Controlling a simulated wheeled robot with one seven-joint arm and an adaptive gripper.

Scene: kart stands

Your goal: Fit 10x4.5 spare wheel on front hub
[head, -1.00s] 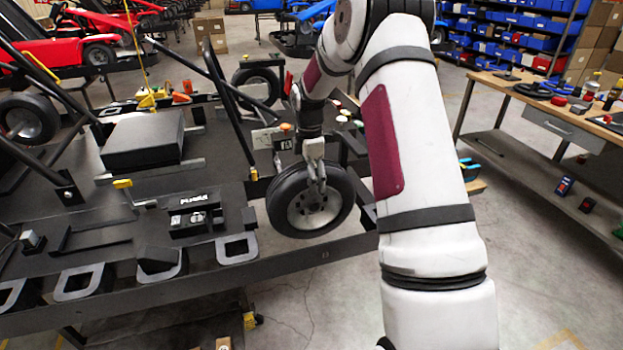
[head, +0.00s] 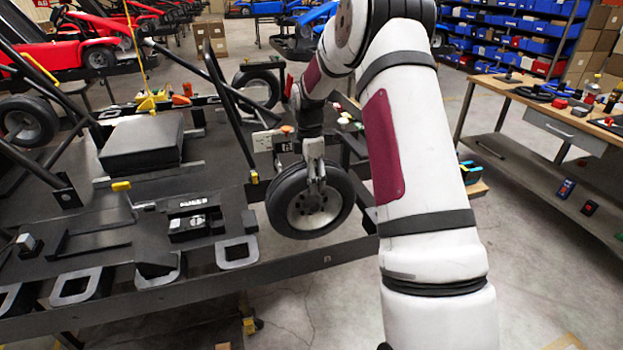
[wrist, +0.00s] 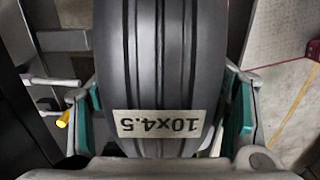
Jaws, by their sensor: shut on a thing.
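The spare wheel (head: 278,215) is a black tyre on a grey rim, held upright at the near right edge of the black kart stand. In the wrist view its grooved tread (wrist: 160,60) fills the middle, with a label reading 10x4.5, upside down. My gripper (head: 316,187) comes down over the top of the wheel and is shut on it. In the wrist view the green-padded fingers (wrist: 160,115) lie on both sides of the tyre. The front hub behind the wheel is hidden, so I cannot tell whether the wheel touches it.
The kart stand (head: 200,283) carries a dark seat block (head: 143,145), frame bars and another mounted wheel (head: 257,88) farther back. A workbench (head: 540,112) with tools stands at the right. Open floor (head: 340,300) lies between stand and bench.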

